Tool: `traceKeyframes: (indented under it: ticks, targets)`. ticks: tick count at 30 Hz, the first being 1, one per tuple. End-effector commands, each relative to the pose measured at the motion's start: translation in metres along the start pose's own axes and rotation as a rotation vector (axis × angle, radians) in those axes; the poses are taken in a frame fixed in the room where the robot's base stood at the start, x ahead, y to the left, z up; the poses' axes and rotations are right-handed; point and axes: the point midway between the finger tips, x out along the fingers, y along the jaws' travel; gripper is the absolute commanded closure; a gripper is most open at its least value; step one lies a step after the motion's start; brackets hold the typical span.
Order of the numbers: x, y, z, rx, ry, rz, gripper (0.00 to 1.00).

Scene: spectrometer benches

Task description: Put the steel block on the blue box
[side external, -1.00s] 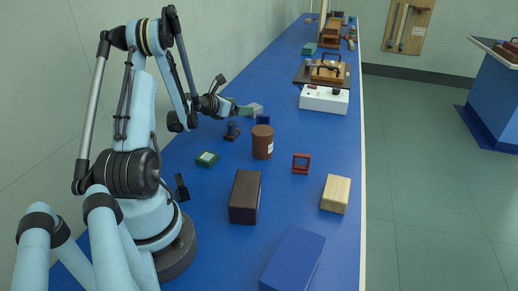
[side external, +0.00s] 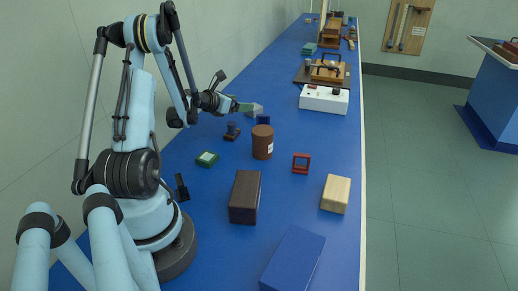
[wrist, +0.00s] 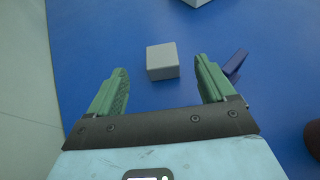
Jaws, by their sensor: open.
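The steel block is a plain grey cube (wrist: 162,61) on the blue bench top in the wrist view. It lies ahead of my gripper (wrist: 160,72), in line with the gap between the green fingers, with clear space to each side. My gripper is open and empty. In the side view my gripper (side external: 248,108) is low over the bench at the far end of my arm. The steel block (side external: 257,111) shows there as a pale grey patch at the fingertips, partly hidden. The blue box (side external: 293,258) is large and sits at the near front, its top bare.
A small dark blue object (wrist: 235,63) is just right of the right finger. A brown cylinder (side external: 262,142), dark brown box (side external: 245,197), red frame (side external: 301,163) and wooden block (side external: 335,194) stand between the gripper and blue box. A white instrument (side external: 324,99) is beyond.

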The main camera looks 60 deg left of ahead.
Motion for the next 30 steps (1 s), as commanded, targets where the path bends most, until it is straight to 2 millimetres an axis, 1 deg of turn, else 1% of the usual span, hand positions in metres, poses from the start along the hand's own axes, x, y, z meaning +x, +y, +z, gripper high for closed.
traceKeyframes:
  ticks: [3,10,18,21,24,30]
  targets:
    - [0.005,0.000,-0.007,0.000,0.000,0.000,0.17]
    - [0.024,0.000,-0.008,0.000,0.001,-0.001,0.17]
    - [0.065,-0.001,-0.008,0.001,0.000,-0.001,0.17]
    - [0.074,-0.001,-0.008,0.001,0.001,-0.001,0.17]
    - [0.078,-0.001,-0.008,0.000,0.000,0.000,0.17]
    - [0.078,-0.001,-0.008,0.000,0.000,0.000,0.17]
